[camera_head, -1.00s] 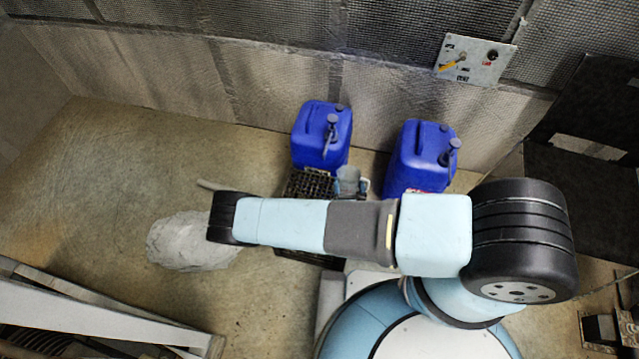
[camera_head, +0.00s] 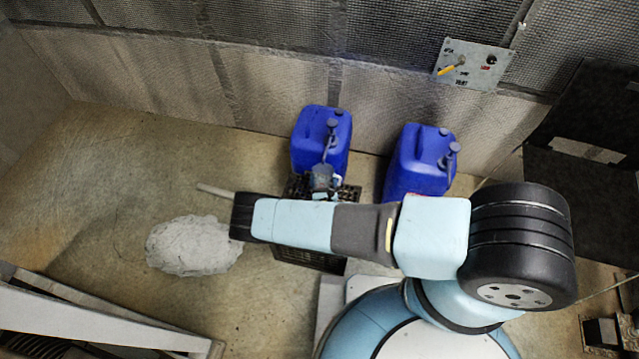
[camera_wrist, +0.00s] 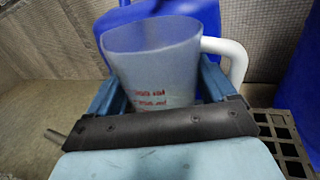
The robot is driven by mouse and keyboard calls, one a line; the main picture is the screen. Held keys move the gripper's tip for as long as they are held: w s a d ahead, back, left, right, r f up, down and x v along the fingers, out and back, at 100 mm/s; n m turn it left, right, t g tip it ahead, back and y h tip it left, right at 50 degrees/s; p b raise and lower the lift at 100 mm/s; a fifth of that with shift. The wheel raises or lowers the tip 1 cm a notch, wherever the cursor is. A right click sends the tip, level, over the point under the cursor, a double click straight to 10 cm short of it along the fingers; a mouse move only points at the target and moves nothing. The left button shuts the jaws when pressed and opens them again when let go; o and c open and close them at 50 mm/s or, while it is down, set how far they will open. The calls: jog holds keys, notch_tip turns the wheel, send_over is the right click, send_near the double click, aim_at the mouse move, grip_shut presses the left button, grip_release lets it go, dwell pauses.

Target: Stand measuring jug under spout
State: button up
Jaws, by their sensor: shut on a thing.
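The measuring jug (camera_wrist: 155,62) is translucent, with red markings and a white handle on the right in the wrist view. My gripper (camera_wrist: 165,90) is shut on it, a blue finger on each side, and the jug looks roughly upright. In the head view the jug (camera_head: 321,177) shows small in front of the left blue canister (camera_head: 308,140), below its spout (camera_head: 329,148). The spout tip and the jug's mouth overlap in this view, so I cannot tell the exact gap. The jug's base is hidden. My arm covers part of the crate.
A dark slotted crate (camera_head: 352,196) lies under and around the jug; its slots (camera_wrist: 284,135) show at right in the wrist view. A second blue canister (camera_head: 412,170) stands to the right. A grey crumpled heap (camera_head: 190,246) lies on the floor at left. A wall panel (camera_head: 468,64) hangs behind.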

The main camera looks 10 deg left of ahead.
jog(key=shift+f, duration=1.55)
jog(key=o, duration=1.1)
jog(key=s, duration=0.4)
jog(key=s+d, duration=0.1)
jog(key=s, duration=0.3)
jog(key=s+d, duration=0.1)
jog(key=s, duration=0.2)
jog(key=shift+s, duration=0.4)
